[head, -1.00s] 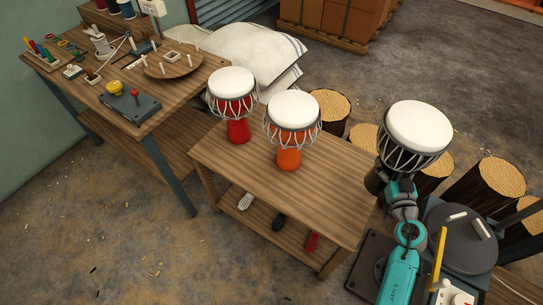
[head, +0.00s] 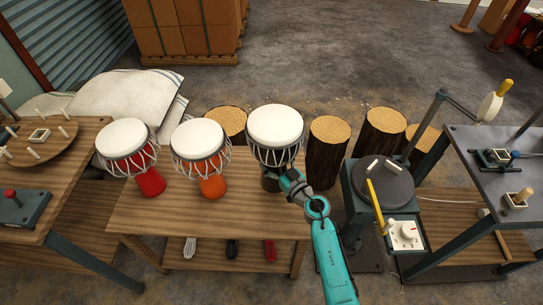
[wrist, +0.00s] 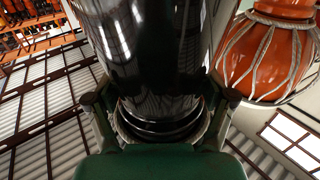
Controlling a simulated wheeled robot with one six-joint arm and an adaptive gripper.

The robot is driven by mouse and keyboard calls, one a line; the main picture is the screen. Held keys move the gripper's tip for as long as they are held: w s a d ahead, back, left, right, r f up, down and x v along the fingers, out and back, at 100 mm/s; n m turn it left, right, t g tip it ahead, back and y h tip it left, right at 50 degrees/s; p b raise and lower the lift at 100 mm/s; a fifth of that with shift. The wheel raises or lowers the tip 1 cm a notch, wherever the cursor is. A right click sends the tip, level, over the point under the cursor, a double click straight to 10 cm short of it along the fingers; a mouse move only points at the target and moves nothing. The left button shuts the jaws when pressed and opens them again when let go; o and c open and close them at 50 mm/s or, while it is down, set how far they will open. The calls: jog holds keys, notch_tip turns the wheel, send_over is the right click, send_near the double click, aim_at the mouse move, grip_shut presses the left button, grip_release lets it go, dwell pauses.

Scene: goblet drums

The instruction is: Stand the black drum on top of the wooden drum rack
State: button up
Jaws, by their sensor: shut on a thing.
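The black drum (head: 276,128) has a white head and grey lacing. My gripper (head: 284,181) is shut on its dark lower body and holds it upright at the right end of the wooden drum rack (head: 200,235). In the wrist view the glossy black body (wrist: 155,45) fills the space between the fingers (wrist: 160,112). I cannot tell whether its foot touches the rack top. A red drum (head: 148,180) and an orange drum (head: 210,185) stand on the rack to its left. The orange drum also shows at the upper right of the wrist view (wrist: 262,55).
Several log stumps (head: 328,150) stand behind and right of the rack. A workbench (head: 75,185) is at the left. A round dark turntable (head: 383,182) and a metal bench (head: 480,185) are at the right. The rack's front top is bare.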

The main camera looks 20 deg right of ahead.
jog(key=shift+d+f, duration=0.1)
jog(key=shift+f, duration=2.65)
jog(key=o, duration=1.7)
jog(key=shift+f, duration=0.15)
jog(key=v, duration=1.2)
jog(key=shift+s, duration=0.15)
